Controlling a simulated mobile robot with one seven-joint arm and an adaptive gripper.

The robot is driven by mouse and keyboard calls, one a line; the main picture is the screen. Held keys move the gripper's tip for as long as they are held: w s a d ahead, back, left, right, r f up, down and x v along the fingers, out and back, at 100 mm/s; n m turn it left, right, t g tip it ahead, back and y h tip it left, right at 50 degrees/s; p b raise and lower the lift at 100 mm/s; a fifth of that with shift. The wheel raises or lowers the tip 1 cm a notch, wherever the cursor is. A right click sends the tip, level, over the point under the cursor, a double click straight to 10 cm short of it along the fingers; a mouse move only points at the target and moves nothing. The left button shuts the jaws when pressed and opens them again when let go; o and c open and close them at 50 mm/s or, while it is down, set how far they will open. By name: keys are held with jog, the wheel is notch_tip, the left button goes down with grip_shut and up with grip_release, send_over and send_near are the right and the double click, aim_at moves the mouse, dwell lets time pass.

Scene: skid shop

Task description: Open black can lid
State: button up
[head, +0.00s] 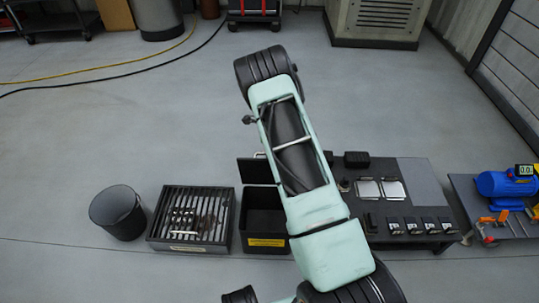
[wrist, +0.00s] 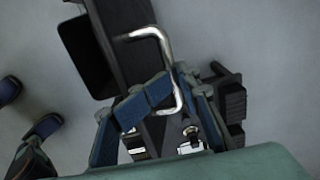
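The black can (head: 265,241) is a dark square box with a yellow label on its front, standing on the floor left of my arm. Its lid (head: 256,171) is raised at the back, and the dark inside shows. In the wrist view the lid (wrist: 128,15) shows nearly edge-on, with a bent metal handle (wrist: 150,33). My gripper (wrist: 172,84) has its blue-padded fingertips close together with the handle's bar between them; they look closed on it. My arm hides the gripper in the head view.
A slatted black crate (head: 160,245) and a round dark bin (head: 117,212) stand left of the can. A low black table (head: 400,164) with small items stands to the right. A blue machine (head: 505,184) is at far right. The floor behind is mostly clear.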

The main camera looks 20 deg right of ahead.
jog(key=shift+f, duration=0.1)
jog(key=w+d+r+b, duration=0.1)
jog(key=w+r+b, duration=0.1)
jog(key=w, duration=0.3)
jog(key=w+d+r+b, duration=0.2)
jog(key=w+r+b, duration=0.1)
jog(key=w, duration=0.3)
jog(key=shift+d+b, duration=0.3)
dwell(0.8)
jog(key=shift+s+r, duration=0.1)
jog(key=shift+r, duration=0.05)
dwell(0.3)
notch_tip(320, 180, up, 12)
jog(key=shift+s, duration=0.35)
jog(key=shift+a, duration=0.1)
